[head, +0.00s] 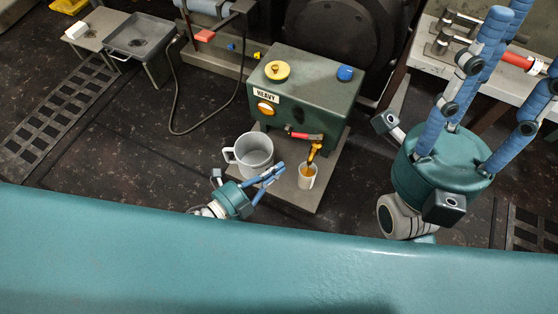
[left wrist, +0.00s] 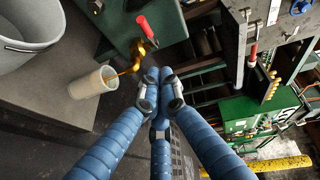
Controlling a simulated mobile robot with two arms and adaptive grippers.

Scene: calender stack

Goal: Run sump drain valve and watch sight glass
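A green sump box (head: 325,101) marked HEAVY has a round orange sight glass (head: 265,109) on its front. Its red valve handle (head: 305,135) sits above a brass spout (head: 313,152). Orange fluid runs from the spout into a small pale cup (head: 307,176); the left wrist view shows the stream entering the cup (left wrist: 92,83). A grey handled jug (head: 253,155) stands left of the cup. My left gripper (head: 277,171) is near the cup and jug, its fingers drawn together and empty. My right gripper (head: 497,62) is at the right, fingers spread, empty.
A grey plate (head: 321,199) lies under the box and vessels. A bench (head: 428,50) with tools stands behind my right gripper. A grey tray (head: 139,38) is at the back left. A cable (head: 172,105) loops over the floor. The dark floor at left is mostly clear.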

